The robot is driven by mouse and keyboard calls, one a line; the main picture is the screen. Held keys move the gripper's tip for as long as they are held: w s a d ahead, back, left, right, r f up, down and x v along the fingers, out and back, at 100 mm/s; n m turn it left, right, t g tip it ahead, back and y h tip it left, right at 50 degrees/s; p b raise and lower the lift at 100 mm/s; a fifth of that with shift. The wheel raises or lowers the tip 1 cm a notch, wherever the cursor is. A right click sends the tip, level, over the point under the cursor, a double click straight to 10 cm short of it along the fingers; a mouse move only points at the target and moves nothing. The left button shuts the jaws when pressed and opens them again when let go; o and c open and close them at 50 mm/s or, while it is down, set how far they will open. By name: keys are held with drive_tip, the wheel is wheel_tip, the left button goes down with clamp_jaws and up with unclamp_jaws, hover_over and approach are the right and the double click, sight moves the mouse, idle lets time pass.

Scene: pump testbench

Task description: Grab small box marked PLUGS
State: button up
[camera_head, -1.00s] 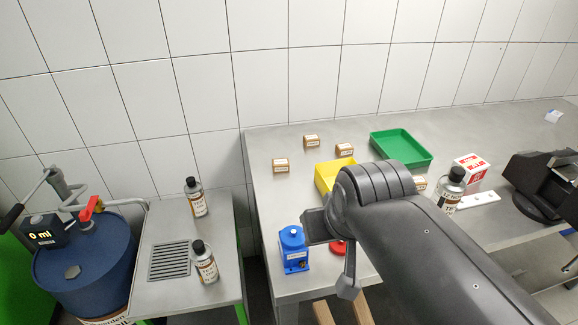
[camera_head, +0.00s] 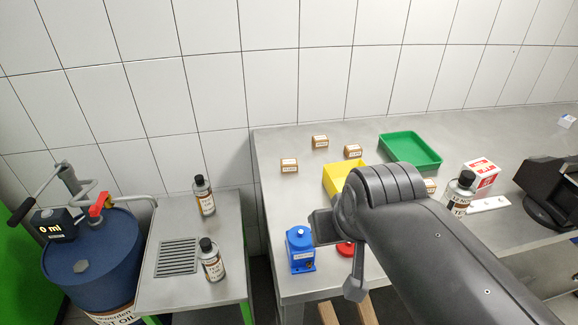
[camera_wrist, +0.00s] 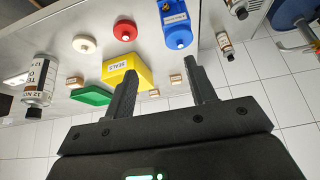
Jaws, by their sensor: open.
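Several small brown boxes with white labels stand on the grey bench, but their print is too small to read, so I cannot tell which is PLUGS. In the head view one is at the left (camera_head: 289,166), one at the back (camera_head: 320,142), one behind the yellow bin (camera_head: 352,151), and one right of it (camera_head: 430,186), partly hidden by my arm. Small boxes also show in the wrist view, one beside the right finger (camera_wrist: 176,79) and one between the fingers (camera_wrist: 154,93). My gripper (camera_wrist: 157,72) is open, empty and apart from the boxes.
A yellow bin marked SEALS (camera_wrist: 122,72) and a green tray (camera_head: 412,157) stand among the boxes. A blue pump unit (camera_head: 300,254) and a red round part (camera_head: 345,249) are near the front edge. A bottle (camera_head: 459,192) stands at the right.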

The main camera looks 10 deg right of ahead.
drive_tip(key=o, duration=0.5)
drive_tip(key=w+r+g, duration=0.1)
drive_tip(key=w+r, duration=0.4)
drive_tip(key=w, duration=0.5)
drive_tip(key=m+g, duration=0.1)
drive_tip(key=g, duration=0.4)
hover_over(289, 163)
wheel_tip(289, 163, down, 12)
wheel_tip(289, 163, down, 11)
drive_tip(key=shift+s+f, duration=0.1)
